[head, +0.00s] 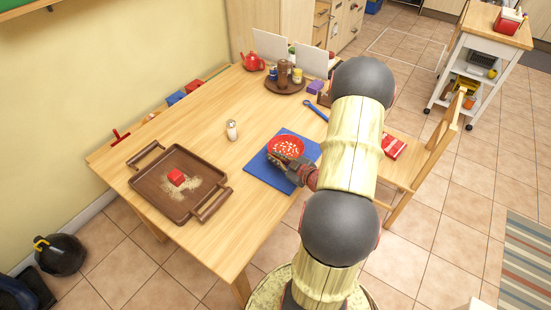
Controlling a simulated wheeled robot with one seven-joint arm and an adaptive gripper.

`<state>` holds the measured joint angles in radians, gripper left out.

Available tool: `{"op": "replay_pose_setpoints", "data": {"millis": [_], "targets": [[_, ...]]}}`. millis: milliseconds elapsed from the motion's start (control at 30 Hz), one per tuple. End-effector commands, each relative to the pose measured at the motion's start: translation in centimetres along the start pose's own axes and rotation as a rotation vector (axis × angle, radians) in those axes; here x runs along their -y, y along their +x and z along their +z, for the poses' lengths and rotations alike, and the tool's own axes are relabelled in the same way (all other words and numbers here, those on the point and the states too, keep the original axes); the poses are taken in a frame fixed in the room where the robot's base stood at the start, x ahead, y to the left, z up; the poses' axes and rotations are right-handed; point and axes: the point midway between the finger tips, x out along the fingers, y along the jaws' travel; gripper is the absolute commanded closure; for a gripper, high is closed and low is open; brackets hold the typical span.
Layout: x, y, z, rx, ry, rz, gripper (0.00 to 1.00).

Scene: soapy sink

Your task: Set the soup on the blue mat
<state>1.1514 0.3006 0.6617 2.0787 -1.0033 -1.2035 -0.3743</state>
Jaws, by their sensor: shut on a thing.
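The soup is in a red bowl (286,146) with pale bits on its surface. It is over the back part of the blue mat (262,174) on the wooden table and looks level. My gripper (285,160) is at the bowl's near side, shut on its rim. I cannot tell whether the bowl's base touches the mat or hangs just above it. My gripper and arm hide part of the mat's right side.
A brown tray (160,200) with a red block (176,177) and spilled crumbs lies at the left. A shaker (232,130) stands between tray and mat. A blue spoon (316,111), round tray (272,88) and red teapot (252,62) are further back. A chair (437,150) is at right.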

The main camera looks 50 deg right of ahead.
Motion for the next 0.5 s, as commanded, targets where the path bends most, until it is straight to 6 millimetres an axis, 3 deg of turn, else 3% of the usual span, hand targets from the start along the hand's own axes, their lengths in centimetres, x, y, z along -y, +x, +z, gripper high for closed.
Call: {"op": "replay_pose_setpoints", "data": {"millis": [67, 100, 400, 500], "targets": [[-0.02, 0.05, 0.06, -0.001, -0.001, 0.001, 1.0], [0.09, 0.06, 0.19, 0.0, 0.0, 0.0, 0.92], [0.06, 0.03, 0.12, 0.0, 0.0, 0.0, 0.75], [0.06, 0.03, 0.13, 0.0, 0.0, 0.0, 0.74]]}}
